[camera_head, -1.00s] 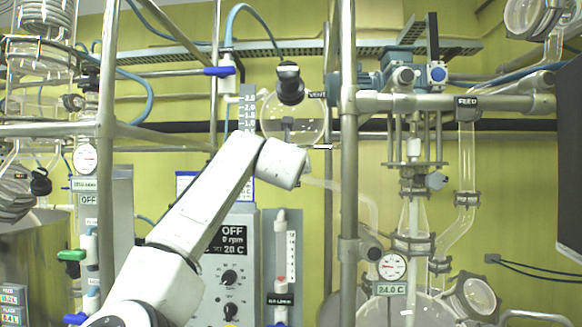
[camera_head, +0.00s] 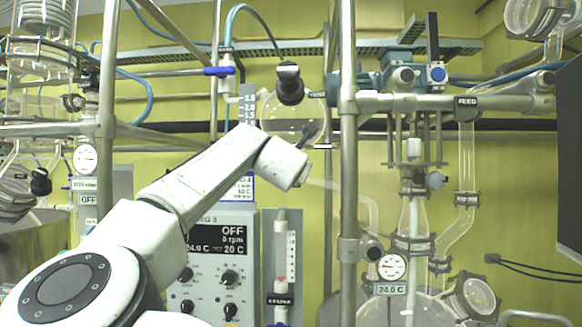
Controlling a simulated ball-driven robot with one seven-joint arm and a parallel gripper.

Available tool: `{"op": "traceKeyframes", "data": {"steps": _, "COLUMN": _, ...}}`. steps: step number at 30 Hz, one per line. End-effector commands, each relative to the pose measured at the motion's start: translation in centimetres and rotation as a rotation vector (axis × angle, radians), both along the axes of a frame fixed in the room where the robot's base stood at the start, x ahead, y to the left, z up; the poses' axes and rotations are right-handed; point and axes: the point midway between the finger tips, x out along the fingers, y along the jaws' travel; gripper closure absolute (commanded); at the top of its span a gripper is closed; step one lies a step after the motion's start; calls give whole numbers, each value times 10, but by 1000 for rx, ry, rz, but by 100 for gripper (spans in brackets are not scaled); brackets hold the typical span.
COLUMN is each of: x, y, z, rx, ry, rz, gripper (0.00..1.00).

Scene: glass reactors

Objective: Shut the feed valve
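No valve handle clearly shows beside that label. A black round knob (camera_head: 290,83) sits above a round glass vessel (camera_head: 285,118). I cannot tell which of these is the feed valve. My gripper (camera_head: 309,131) is a small dark shape past the white wrist, in front of the glass vessel and below the knob. Its fingers are not clear.
A steel upright (camera_head: 347,200) stands just right of my wrist. A control box (camera_head: 222,265) reading OFF is below the arm. A dial gauge (camera_head: 391,266) and glass reactor parts fill the right. A dark panel (camera_head: 570,160) is at the right edge.

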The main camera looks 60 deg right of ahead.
Motion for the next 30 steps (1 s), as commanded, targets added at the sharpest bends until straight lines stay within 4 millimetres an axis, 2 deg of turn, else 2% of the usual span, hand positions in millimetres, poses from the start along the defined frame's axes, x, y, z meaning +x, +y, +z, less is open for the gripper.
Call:
{"op": "traceKeyframes", "data": {"steps": 1, "x": 1, "y": 0, "z": -6, "rx": 12, "ry": 3, "rz": 2, "gripper": 78}}
{"op": "traceKeyframes", "data": {"steps": 12, "x": 1, "y": 0, "z": -7, "rx": 13, "ry": 0, "rz": 2, "gripper": 78}}
{"op": "traceKeyframes", "data": {"steps": 13, "x": 1, "y": 0, "z": -7, "rx": 13, "ry": 0, "rz": 2, "gripper": 44}}
{"op": "traceKeyframes", "data": {"steps": 18, "x": 0, "y": 0, "z": -4, "rx": 9, "ry": -2, "rz": 1, "gripper": 28}}
{"op": "traceKeyframes", "data": {"steps": 20, "x": 0, "y": 0, "z": -4, "rx": 9, "ry": -2, "rz": 1, "gripper": 22}}
{"op": "traceKeyframes", "data": {"steps": 30, "x": -1, "y": 5, "z": -2, "rx": 4, "ry": -4, "rz": 1, "gripper": 22}}
